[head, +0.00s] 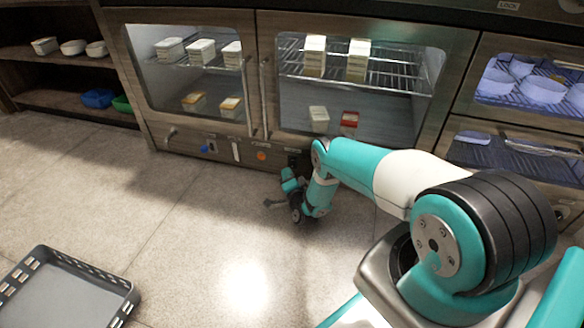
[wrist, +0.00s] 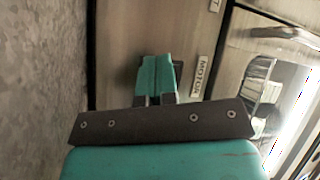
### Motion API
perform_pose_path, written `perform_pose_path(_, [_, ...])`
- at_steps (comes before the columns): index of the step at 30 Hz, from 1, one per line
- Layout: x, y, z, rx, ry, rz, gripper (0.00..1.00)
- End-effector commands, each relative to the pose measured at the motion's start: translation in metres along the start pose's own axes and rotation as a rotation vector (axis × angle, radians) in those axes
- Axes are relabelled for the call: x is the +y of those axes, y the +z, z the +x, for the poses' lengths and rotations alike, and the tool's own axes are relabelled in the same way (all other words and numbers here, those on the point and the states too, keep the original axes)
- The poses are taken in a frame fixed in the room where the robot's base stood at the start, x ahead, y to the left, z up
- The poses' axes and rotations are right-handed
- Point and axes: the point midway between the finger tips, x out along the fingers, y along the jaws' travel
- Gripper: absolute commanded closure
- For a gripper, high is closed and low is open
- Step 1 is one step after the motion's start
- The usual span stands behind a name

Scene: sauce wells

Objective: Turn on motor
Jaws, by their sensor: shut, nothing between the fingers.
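A "MOTOR" label (wrist: 201,78) is on the wood-grain panel in the wrist view, just right of my gripper (wrist: 160,78). The gripper's teal fingers are together with nothing between them. In the head view my gripper (head: 289,176) is low in front of the control strip (head: 222,151) under the glass-door cabinet. I cannot make out the motor switch itself; the fingers may hide it. Whether the fingers touch the panel cannot be told.
The strip also carries a blue control (head: 204,149), a white upright piece (head: 235,151) and an orange round piece (head: 262,155). Door handles (head: 265,97) stand out above. A grey crate (head: 70,290) lies on the floor at left. The floor between is clear.

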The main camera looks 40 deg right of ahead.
Motion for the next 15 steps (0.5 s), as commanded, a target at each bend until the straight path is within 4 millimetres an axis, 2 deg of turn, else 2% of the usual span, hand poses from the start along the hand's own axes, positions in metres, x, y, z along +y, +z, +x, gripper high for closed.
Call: perform_pose_path(15, [0.003,-0.0023,0.0045,0.001,0.0,-0.001,1.0])
